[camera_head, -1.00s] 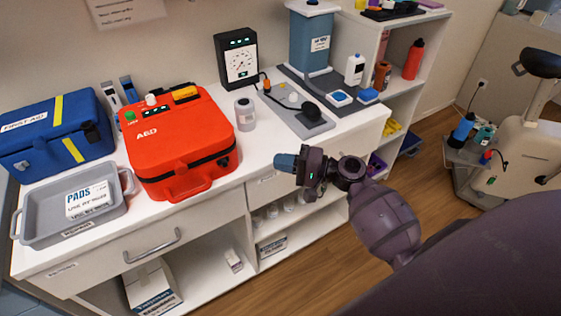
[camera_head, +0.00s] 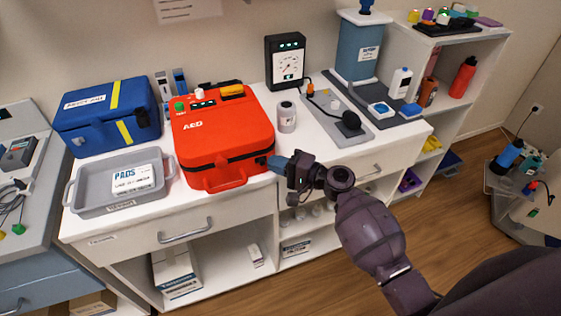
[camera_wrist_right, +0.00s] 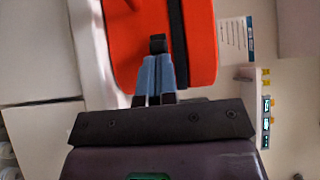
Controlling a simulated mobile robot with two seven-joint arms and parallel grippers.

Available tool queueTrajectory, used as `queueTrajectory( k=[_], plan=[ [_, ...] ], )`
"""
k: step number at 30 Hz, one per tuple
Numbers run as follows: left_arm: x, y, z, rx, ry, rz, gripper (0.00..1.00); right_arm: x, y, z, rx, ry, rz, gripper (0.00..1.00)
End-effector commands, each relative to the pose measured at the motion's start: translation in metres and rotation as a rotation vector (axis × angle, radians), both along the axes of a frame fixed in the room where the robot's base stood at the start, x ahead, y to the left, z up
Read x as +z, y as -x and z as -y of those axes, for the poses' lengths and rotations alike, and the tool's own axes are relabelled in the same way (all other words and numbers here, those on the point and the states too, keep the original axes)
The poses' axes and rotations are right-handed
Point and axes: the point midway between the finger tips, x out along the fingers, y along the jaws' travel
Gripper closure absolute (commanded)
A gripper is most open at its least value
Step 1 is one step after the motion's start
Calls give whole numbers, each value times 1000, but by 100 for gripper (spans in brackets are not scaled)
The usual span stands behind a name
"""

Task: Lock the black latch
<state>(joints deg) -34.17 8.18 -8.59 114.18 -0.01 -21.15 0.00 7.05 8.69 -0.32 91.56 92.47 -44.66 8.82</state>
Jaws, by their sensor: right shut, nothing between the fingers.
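The orange-red AED case (camera_head: 220,135) lies on the white counter with its lid down and a black seam around its side. The black latch (camera_head: 262,161) is a small dark piece on the seam at the case's right side. In the right wrist view the latch (camera_wrist_right: 158,42) stands just beyond my fingertips, against the orange case (camera_wrist_right: 133,45). My right gripper (camera_head: 275,163) is shut and empty, its blue fingers pointing at the latch. The fingertips (camera_wrist_right: 157,61) are at or very near it; I cannot tell whether they touch. My left gripper is not in view.
A grey tray (camera_head: 84,200) with a pads packet and a blue first-aid bag (camera_head: 106,116) are left of the case. A grey jar (camera_head: 287,118) stands right of it, near my gripper.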

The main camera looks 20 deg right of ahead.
Motion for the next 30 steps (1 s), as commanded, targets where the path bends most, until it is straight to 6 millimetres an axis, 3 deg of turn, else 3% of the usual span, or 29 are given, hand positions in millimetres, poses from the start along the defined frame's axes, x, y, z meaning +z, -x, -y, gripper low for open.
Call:
queueTrajectory(
  k=[6,12,30],
  plan=[
    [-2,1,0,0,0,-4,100,-1,0,-2,1,-1,-1,100],
    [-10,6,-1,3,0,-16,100,-1,1,-24,1,0,0,100],
    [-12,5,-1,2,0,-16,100,-1,-2,-26,2,-1,-1,100]
  ],
)
